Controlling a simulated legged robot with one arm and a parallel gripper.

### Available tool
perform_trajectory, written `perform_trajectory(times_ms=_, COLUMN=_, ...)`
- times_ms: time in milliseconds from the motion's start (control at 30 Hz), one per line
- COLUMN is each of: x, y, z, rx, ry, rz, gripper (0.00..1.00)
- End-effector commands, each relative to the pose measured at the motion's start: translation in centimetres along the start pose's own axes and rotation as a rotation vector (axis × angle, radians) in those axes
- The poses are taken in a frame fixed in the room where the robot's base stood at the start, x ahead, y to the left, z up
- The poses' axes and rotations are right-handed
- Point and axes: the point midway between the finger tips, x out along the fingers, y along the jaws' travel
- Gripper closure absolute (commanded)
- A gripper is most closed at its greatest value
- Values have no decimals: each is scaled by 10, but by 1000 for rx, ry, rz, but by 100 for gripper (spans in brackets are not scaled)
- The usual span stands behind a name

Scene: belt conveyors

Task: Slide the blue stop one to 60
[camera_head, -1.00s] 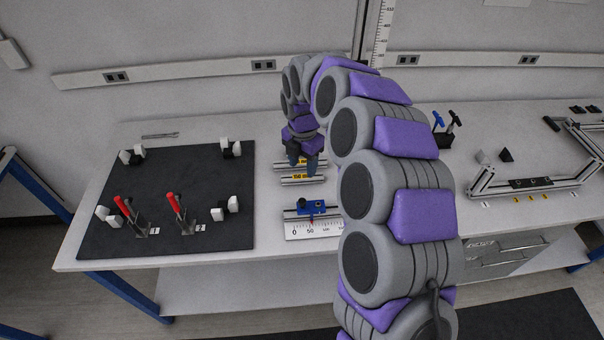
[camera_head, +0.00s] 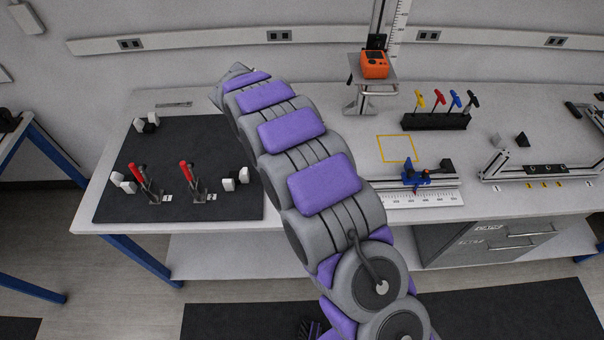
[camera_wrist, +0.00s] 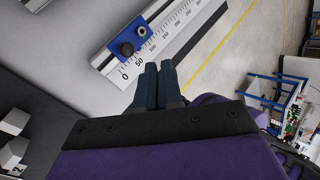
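In the wrist view, a blue stop (camera_wrist: 127,48) with a dark knob and a metal knob sits on a rail above a white ruler (camera_wrist: 165,48), near the 0 and 50 marks. My gripper (camera_wrist: 159,64) is over the ruler side, right of and below the stop in the picture. It appears apart from the stop. The fingers lie side by side with only a thin gap and nothing visible between them.
In the head view, a black mat (camera_head: 225,150) with red-handled clamps lies left. A hex-key stand (camera_head: 436,121), an orange device (camera_head: 374,64) and a yellow square outline (camera_head: 396,149) lie behind the rail. A metal frame (camera_head: 540,172) stands right.

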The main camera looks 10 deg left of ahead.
Motion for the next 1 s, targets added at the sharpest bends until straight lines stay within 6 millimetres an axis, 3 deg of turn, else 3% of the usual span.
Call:
perform_trajectory(times_ms=300, x=8, y=75, z=-64, rx=-387, ry=-376, rz=-485, gripper=100)
perform_trajectory(times_ms=500, x=2, y=112, z=-107, rx=-536, ry=-562, rz=-635, gripper=100)
perform_trajectory(times_ms=600, x=1, y=122, z=-120, rx=-571, ry=-608, rz=-664, gripper=100)
perform_trajectory(times_ms=767, x=3, y=125, z=-120, rx=-584, ry=-628, rz=-679, gripper=100)
perform_trajectory(times_ms=1000, x=26, y=110, z=-93, rx=-580, ry=-623, rz=-679, gripper=100)
